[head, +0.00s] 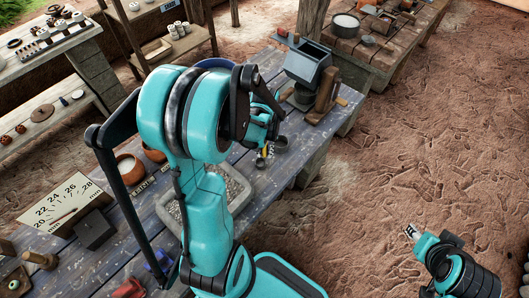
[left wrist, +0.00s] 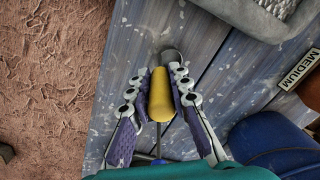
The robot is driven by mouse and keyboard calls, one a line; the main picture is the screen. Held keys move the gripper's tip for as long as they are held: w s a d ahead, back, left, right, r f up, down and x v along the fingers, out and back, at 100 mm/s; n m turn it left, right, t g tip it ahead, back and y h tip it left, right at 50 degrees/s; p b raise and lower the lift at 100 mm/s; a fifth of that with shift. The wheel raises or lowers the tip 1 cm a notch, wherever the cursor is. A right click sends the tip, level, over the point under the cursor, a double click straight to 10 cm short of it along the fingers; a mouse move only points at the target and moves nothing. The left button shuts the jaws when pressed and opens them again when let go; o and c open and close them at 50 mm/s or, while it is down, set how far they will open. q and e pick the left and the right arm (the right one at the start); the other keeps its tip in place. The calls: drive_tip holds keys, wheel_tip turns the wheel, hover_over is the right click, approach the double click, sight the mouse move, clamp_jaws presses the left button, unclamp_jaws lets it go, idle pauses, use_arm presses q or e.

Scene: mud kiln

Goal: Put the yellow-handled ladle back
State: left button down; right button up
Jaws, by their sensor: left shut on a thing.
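The yellow-handled ladle (left wrist: 160,95) is between the fingers of my left gripper (left wrist: 167,80) in the left wrist view. The fingers are shut on its yellow handle, one on each side. A grey rounded end shows just past the handle, over the blue-grey planks. In the head view my left gripper (head: 265,143) is partly hidden by my own arm, and a bit of the yellow handle (head: 264,152) shows by the table's right edge. I cannot tell whether the ladle touches the table. My right gripper (head: 411,232) is away over bare ground at the lower right, too small to read.
A MEDIUM label (left wrist: 299,68) lies at the wrist view's right. Open ground lies right of the table.

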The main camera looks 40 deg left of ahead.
use_arm(q)
drive_tip(key=shift+f, duration=0.1)
drive_tip(key=shift+f, duration=0.15)
drive_tip(key=c, duration=1.4)
unclamp_jaws()
